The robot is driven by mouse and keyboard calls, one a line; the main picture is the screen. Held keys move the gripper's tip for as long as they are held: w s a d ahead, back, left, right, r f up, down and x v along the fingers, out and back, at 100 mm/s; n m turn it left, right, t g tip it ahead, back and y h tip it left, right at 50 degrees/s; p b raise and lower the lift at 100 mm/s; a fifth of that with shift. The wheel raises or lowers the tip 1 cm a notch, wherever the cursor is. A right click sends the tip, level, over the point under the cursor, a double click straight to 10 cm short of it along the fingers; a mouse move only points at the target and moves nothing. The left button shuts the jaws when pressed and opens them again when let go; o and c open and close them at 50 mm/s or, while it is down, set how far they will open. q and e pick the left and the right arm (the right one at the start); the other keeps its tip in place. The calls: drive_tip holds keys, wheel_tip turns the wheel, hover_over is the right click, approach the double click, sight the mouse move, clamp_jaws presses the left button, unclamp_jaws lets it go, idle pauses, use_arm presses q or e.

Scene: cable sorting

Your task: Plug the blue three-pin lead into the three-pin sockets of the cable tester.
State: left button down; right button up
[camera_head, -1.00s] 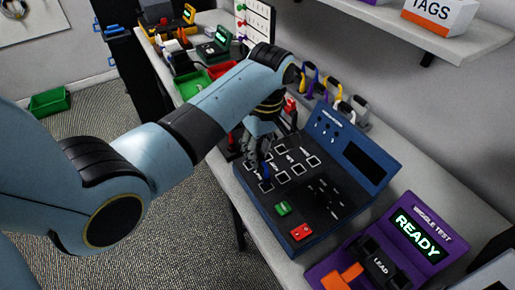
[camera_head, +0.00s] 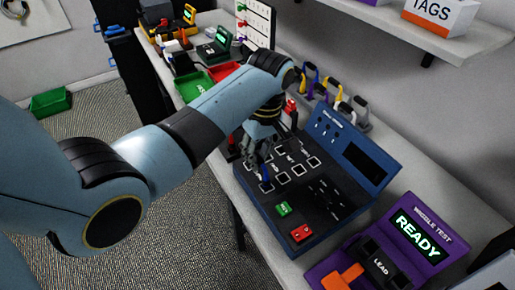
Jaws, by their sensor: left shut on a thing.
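The dark blue cable tester (camera_head: 322,217) stands on the bench, with rows of white-outlined sockets on its top, a green and a red button in front, and a raised panel with a dark screen at its back. My left gripper (camera_head: 262,158) points down over the sockets at the tester's left end. It is shut on a small blue piece (camera_head: 266,182), which looks like a plug of the blue lead. The plug's lower end is at or just above the left sockets; I cannot tell whether it is inserted. The rest of the lead is hidden. My right gripper is not in view.
A purple wiggle tester (camera_head: 425,225) reading READY stands at the right front. Several coloured leads (camera_head: 325,85) stand along the back of the bench. Green (camera_head: 193,86) and red (camera_head: 224,70) trays lie beyond my arm. A shelf (camera_head: 400,25) overhangs at upper right.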

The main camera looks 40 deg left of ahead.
use_arm(q)
drive_tip(key=c, duration=0.7)
unclamp_jaws()
drive_tip(key=shift+o, duration=0.2)
drive_tip(key=shift+r, duration=4)
